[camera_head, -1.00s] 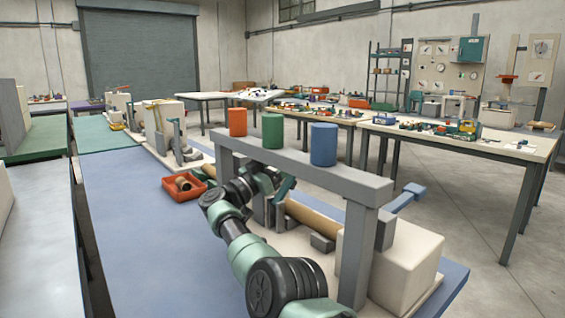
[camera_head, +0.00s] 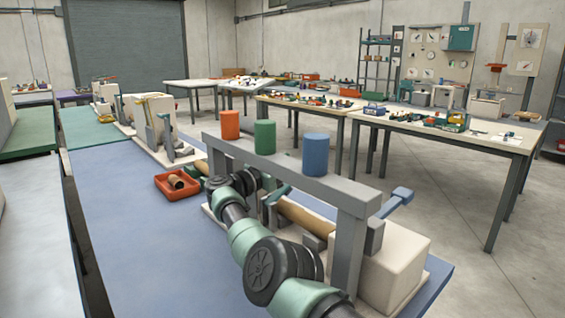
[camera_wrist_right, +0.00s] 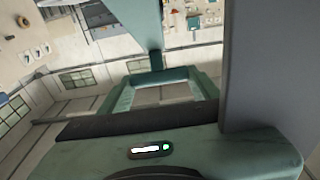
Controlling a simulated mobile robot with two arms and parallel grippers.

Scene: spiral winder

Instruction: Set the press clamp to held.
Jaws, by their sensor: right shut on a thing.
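The winder frame is a grey beam (camera_head: 290,167) on posts, with a brown roll (camera_head: 304,217) lying under it. A teal lever (camera_head: 280,193) slants beneath the beam, beside the roll; I take it for the press clamp's lever. My right gripper (camera_head: 262,186) reaches in under the beam at this lever, and its fingertips are mostly hidden by my arm and the beam. In the right wrist view, a teal bar (camera_wrist_right: 138,22) comes down to the closed gripper (camera_wrist_right: 155,66). My left gripper is out of view.
Red, green and blue cylinders (camera_head: 315,155) stand on the beam. A blue crank handle (camera_head: 396,200) sticks out right of the cream block (camera_head: 395,262). An orange tray (camera_head: 180,189) with a brown roll sits left on the blue bench (camera_head: 120,230). A grey beam (camera_wrist_right: 268,60) is close in the wrist view.

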